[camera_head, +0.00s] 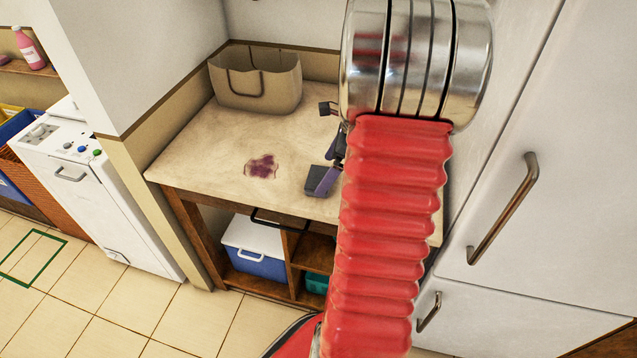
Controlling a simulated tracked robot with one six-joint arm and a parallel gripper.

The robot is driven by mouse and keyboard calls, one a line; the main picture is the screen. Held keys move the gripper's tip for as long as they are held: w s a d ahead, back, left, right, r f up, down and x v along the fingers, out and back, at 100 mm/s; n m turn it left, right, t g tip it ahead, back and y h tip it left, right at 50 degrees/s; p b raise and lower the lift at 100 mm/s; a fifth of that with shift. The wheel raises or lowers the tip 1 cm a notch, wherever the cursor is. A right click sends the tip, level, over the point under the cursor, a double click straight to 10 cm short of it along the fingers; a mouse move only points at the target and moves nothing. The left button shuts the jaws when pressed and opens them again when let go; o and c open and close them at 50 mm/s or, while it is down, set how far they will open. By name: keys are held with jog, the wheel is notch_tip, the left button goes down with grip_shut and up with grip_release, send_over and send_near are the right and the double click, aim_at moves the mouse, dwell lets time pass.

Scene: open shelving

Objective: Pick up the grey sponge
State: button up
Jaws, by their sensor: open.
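The grey sponge (315,179) looks like a dark grey block on the worn table top (210,150), near its front edge. My gripper (326,147) is open, and much of it is hidden behind my red-sleeved arm. One dark fingertip shows towards the back of the table, and a purplish-grey finger shows just right of the sponge, overlapping its right side in the picture. I cannot tell whether that finger touches the sponge. No object is visible between the fingers.
A beige bag (257,88) stands at the back of the table. A purple stain (261,166) lies left of the sponge. A blue-and-white cooler (256,248) sits under the table. White cabinets (540,140) stand close on the right. A white appliance (95,190) is at left.

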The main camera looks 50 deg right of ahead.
aim_at(320, 179)
jog(key=shift+x, duration=1.75)
jog(key=shift+w, duration=0.1)
jog(key=shift+c, duration=0.7)
jog(key=c, duration=1)
jog(key=shift+r, duration=0.15)
notch_tip(320, 179, up, 10)
jog(key=shift+f, duration=0.1)
